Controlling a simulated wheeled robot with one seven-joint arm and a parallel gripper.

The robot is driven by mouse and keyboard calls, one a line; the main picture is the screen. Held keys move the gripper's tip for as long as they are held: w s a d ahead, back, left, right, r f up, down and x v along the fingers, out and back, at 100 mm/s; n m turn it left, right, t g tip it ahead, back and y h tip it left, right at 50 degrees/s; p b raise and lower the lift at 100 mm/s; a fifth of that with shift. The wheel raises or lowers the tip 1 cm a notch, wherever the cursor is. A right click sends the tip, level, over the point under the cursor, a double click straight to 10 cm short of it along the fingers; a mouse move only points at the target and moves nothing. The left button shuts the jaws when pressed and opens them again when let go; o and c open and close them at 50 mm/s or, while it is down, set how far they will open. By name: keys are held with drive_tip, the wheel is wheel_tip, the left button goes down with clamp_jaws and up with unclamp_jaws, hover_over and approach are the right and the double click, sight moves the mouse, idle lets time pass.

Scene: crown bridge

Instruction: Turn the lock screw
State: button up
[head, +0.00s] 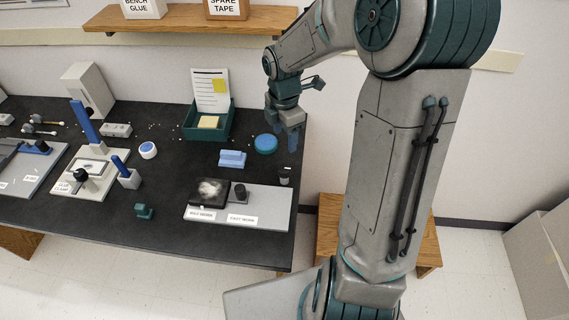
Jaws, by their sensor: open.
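A pale fixture plate (97,188) lies on the left part of the black bench, with a tall blue upright bar (86,122) at its back. A round black knob (81,174) stands on the front of this plate; it looks like the lock screw, but it is too small to be sure. My gripper (291,142) is far to the right of it, pointing down over the right end of the bench. It is open, and I see nothing between its fingers. The knob's turn position cannot be read.
A blue round lid (265,144) and light blue block (232,158) lie near my gripper. A green bin (209,130) stands behind. A labelled tray (262,205) lies at the front right. A small blue-handled stand (126,174) is right of the fixture. A shelf (185,20) overhangs the back.

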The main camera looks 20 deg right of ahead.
sight(285, 168)
wheel_tip(285, 168, down, 14)
drive_tip(key=m+b, duration=0.5)
drive_tip(key=m, duration=1.2)
drive_tip(key=m+b, duration=0.5)
drive_tip(key=m, duration=1.2)
drive_tip(key=shift+r+m, duration=0.2)
drive_tip(key=shift+m, duration=0.1)
drive_tip(key=c, duration=1)
